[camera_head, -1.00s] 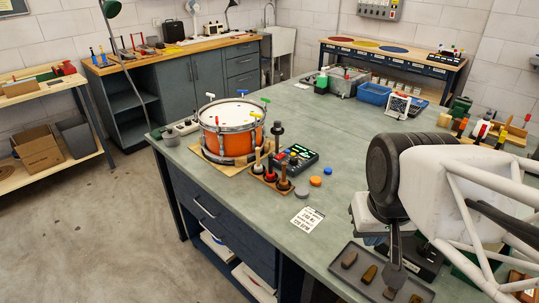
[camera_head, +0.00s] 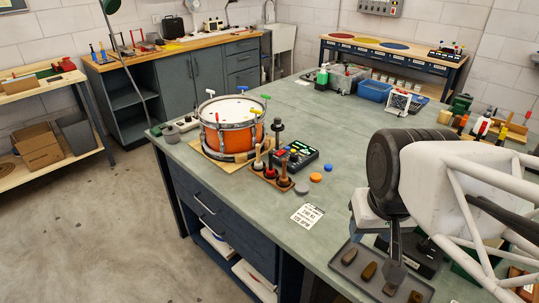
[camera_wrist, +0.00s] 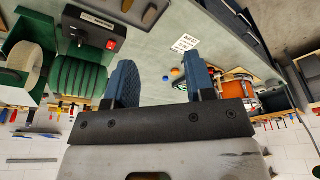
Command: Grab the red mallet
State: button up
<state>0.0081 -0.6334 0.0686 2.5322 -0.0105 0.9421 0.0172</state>
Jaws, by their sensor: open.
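The red mallet (camera_head: 270,171) stands in a small wooden rack (camera_head: 263,178) in front of the orange drum in the head view. A cream-headed mallet (camera_head: 258,162) stands to its left and a dark brown one (camera_head: 283,177) to its right. My gripper (camera_wrist: 164,82) is open in the wrist view, its two blue fingers apart with nothing between them. It is well away from the rack, at the right side of the bench. I cannot make out the red mallet in the wrist view.
The orange drum (camera_head: 231,138) stands behind the rack. A dark control box (camera_head: 293,153), a blue cap (camera_head: 328,168), an orange disc (camera_head: 315,177) and a grey disc (camera_head: 302,188) lie to its right. A tray (camera_head: 345,270) of small blocks is at the front. The bench middle is clear.

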jog(key=w+a+f+n+h, duration=0.3)
jog(key=w+n, duration=0.4)
jog(key=w, duration=0.6)
jog(key=w+a+f+n+h, duration=0.15)
jog(key=w+n+h, duration=0.45)
jog(key=w, duration=0.7)
jog(key=n+t, duration=0.7)
jog(key=n, duration=0.7)
send_near(271, 164)
jog(key=w+r, duration=0.1)
jog(key=w, duration=0.2)
jog(key=shift+s+d, duration=0.25)
jog(key=shift+d, duration=0.25)
jog(key=shift+x, duration=1.3)
jog(key=shift+d, duration=0.1)
